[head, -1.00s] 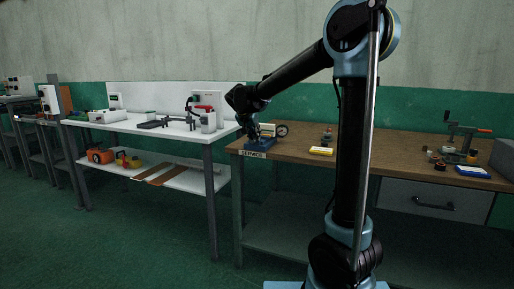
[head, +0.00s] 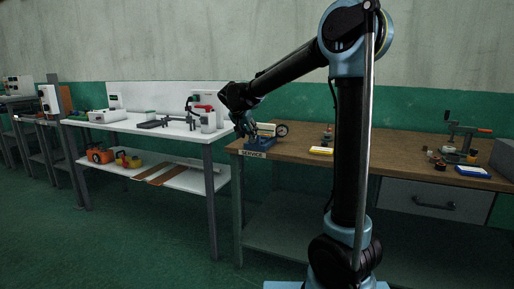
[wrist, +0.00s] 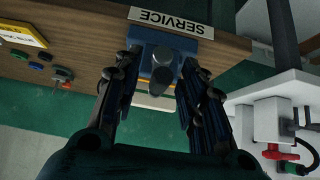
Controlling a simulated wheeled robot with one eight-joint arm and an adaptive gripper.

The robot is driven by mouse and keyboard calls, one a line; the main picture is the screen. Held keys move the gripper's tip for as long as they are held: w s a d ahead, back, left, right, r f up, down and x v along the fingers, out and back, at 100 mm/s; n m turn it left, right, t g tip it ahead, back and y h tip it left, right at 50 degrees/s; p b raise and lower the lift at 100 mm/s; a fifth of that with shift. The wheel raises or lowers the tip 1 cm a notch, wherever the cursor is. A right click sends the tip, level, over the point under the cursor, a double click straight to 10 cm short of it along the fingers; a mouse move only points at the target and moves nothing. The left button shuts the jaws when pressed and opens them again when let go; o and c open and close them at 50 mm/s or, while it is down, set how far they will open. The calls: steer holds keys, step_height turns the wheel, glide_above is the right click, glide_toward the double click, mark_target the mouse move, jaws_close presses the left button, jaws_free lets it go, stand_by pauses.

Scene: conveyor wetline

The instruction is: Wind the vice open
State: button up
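The vice (head: 261,144) is a small blue block at the left front corner of the wooden bench, above the SERVICE label. In the wrist view the blue vice (wrist: 174,40) lies beyond my fingertips, with a dark grey screw and handle (wrist: 161,73) pointing toward me. My gripper (head: 243,130) is just left of the vice in the head view. In the wrist view my gripper (wrist: 158,68) is open, one finger on each side of the handle. I see a gap on both sides and cannot tell any contact. The vice jaws are hard to make out.
The wooden bench (head: 330,167) carries a yellow and white block (head: 321,150), a dark wheel (head: 282,130) and a press (head: 460,140) at the right. A white table (head: 150,125) stands to the left across a narrow gap. The bench middle is mostly clear.

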steer(key=s+a, duration=0.2)
steer(key=s, duration=0.3)
steer(key=shift+s, duration=0.35)
steer(key=s+d+f+n+g, duration=0.1)
steer(key=s+d+f+g, duration=0.15)
steer(key=s+d, duration=0.7)
steer(key=s+d+f+n+g, duration=0.1)
steer(key=s+d+f, duration=0.35)
steer(key=d, duration=0.85)
steer(key=s+d+f+y, duration=0.1)
steer(key=s+d+f, duration=0.1)
steer(key=s+f, duration=0.2)
steer(key=s+d+f+n+g+y, duration=0.1)
steer(key=s+d+f, duration=0.2)
steer(key=s, duration=0.8)
steer(key=s+d+f+n+g, duration=0.1)
steer(key=s+d+f, duration=0.1)
steer(key=s+f, duration=0.4)
steer(key=shift+s+d+f+y, duration=0.2)
steer(key=shift+s+d+y, duration=0.15)
steer(key=shift+s, duration=0.3)
